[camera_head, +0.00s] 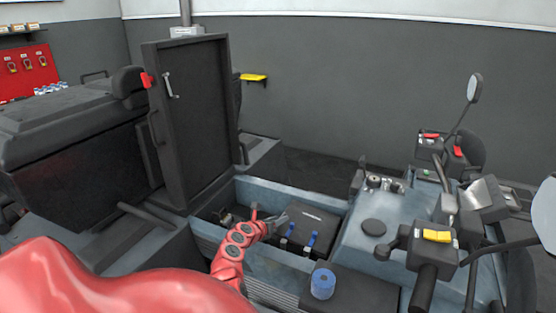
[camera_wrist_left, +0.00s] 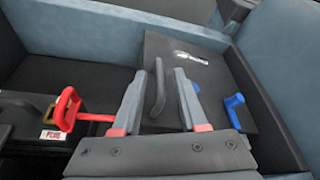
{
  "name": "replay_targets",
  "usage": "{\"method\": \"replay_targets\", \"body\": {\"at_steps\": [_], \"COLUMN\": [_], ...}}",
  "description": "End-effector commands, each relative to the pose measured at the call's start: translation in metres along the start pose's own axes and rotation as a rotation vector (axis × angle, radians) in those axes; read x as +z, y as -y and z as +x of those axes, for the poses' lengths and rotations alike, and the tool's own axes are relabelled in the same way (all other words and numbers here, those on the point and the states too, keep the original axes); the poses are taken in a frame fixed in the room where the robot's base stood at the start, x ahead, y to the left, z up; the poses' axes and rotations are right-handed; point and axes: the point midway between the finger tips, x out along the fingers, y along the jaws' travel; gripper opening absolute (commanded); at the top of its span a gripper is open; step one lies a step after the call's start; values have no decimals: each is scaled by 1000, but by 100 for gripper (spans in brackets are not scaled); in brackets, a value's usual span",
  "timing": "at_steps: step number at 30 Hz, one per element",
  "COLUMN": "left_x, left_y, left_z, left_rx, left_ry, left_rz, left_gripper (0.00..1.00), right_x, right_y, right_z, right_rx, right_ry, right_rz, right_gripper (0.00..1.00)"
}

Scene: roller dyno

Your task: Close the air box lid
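A dark panel that looks like the air box lid (camera_head: 313,218) lies in the open compartment, with a white label and blue latches. In the left wrist view, the lid (camera_wrist_left: 193,80) carries a black bar handle (camera_wrist_left: 158,90) and blue latches (camera_wrist_left: 233,101) at the right. I cannot tell whether it lies fully shut. My left gripper (camera_head: 281,217) is over the lid's left part, and its open fingers (camera_wrist_left: 162,74) stand on either side of the handle with gaps showing. My right gripper is out of view.
A tall dark cover (camera_head: 190,115) stands upright left of the compartment. A red hook-shaped part (camera_wrist_left: 68,108) with a "PLUS" label is left of my fingers. A blue roll (camera_head: 323,284) stands in front of the compartment. Handlebar controls (camera_head: 437,236) are at the right.

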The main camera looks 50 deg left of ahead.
Motion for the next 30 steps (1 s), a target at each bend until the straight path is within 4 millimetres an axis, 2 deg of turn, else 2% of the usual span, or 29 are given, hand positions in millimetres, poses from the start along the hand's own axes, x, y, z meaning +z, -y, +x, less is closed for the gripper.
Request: {"method": "replay_targets", "body": {"at_steps": [8, 14, 23, 30], "left_x": [1, 0, 0, -1], "left_y": [1, 2, 0, -1], "left_z": [-1, -14, -56, -96], "left_rx": [-1, -5, 0, 2], "left_ry": [1, 2, 2, 2], "left_rz": [0, -2, 1, -1], "left_gripper": [42, 42, 42, 42], "right_x": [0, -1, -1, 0], "right_y": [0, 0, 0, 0], "right_z": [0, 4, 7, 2], "right_rx": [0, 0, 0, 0], "right_ry": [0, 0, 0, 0], "right_rz": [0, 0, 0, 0], "right_gripper": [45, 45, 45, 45]}}
